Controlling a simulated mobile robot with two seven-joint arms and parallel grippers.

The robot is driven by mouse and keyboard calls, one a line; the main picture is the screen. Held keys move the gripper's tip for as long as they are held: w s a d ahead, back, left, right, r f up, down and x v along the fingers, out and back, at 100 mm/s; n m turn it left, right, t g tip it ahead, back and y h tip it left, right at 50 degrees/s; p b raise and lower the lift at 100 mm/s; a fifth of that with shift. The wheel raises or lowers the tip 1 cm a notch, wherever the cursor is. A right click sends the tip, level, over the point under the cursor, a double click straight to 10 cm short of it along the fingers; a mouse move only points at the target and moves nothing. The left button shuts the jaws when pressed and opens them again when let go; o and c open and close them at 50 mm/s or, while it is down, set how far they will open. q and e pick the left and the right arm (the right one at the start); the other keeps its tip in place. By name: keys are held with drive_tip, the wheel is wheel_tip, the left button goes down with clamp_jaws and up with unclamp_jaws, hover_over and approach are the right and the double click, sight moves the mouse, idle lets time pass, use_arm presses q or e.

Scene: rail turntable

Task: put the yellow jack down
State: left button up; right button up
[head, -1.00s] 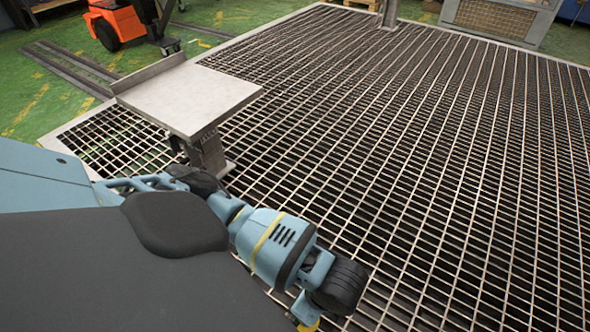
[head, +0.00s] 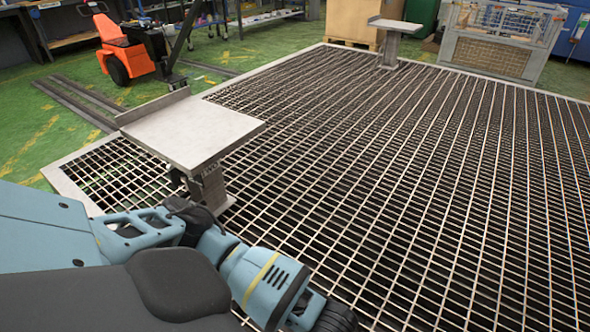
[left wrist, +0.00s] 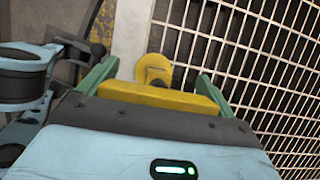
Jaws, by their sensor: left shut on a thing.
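My right gripper is in neither view.
A steel platform on a post (head: 190,132) stands on the wide metal floor grating (head: 400,200). A second small platform (head: 396,25) stands at the far edge. An orange machine (head: 122,50) is on the green floor at the back left. The middle grating is clear.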

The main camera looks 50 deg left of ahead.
use_arm(q)
drive_tip(key=o, duration=1.5)
drive_tip(key=shift+f, duration=0.15)
drive_tip(key=shift+o, duration=0.9)
drive_tip(key=p+v, duration=0.4)
drive_tip(key=v, duration=0.8)
drive_tip(key=shift+r, duration=0.2)
